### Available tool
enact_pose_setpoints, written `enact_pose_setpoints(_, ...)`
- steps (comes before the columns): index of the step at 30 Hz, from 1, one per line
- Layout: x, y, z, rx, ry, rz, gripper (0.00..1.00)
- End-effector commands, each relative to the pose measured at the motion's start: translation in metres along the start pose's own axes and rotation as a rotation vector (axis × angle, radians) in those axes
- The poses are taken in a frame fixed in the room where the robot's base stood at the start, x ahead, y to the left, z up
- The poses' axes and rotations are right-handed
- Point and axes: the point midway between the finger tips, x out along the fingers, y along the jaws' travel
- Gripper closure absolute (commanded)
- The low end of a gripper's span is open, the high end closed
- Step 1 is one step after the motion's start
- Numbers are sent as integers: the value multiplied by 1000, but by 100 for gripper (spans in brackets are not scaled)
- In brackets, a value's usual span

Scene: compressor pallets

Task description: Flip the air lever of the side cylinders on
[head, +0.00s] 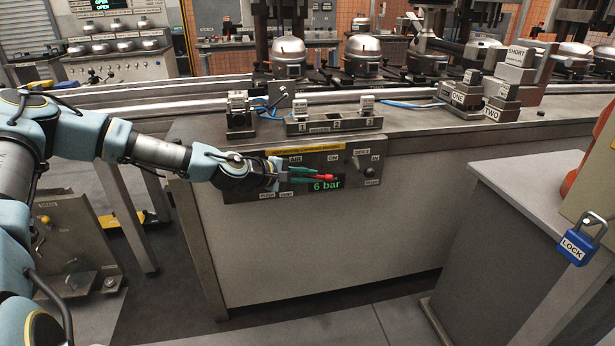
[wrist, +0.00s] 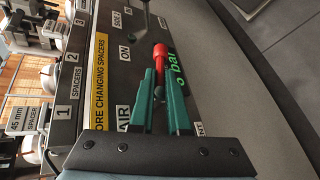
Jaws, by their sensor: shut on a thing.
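The air lever has a red handle (head: 322,178) on the front control panel (head: 240,189). It also shows in the wrist view (wrist: 160,55), its red end sticking out beyond the fingertips. My gripper (head: 306,176) has its green fingers closed on the lever; in the wrist view the fingers (wrist: 161,88) converge on it. The handle extends to the right in the head view, below the ON label (head: 333,160) and over the green 6 bar display (head: 327,186). The AIR label (head: 296,160) is above my fingers. The lever's pivot is mostly hidden.
A second, dark lever (head: 356,164) sits right of the air lever, by the SIDES label. A numbered spacer rack (head: 336,125) stands on the bench above the panel. A blue padlock (head: 574,246) hangs at the far right. The floor before the bench is clear.

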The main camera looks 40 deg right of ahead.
Motion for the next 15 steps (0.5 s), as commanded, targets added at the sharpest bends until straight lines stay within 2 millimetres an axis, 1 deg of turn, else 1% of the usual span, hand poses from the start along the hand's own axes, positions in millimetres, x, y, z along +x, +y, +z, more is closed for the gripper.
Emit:
enact_pose_setpoints(1,1,8,0,7,3,13,100)
enact_pose_setpoints(2,1,8,0,7,3,13,82)
enact_pose_setpoints(9,0,5,0,4,1,8,55)
enact_pose_setpoints(15,0,3,1,2,0,5,54)
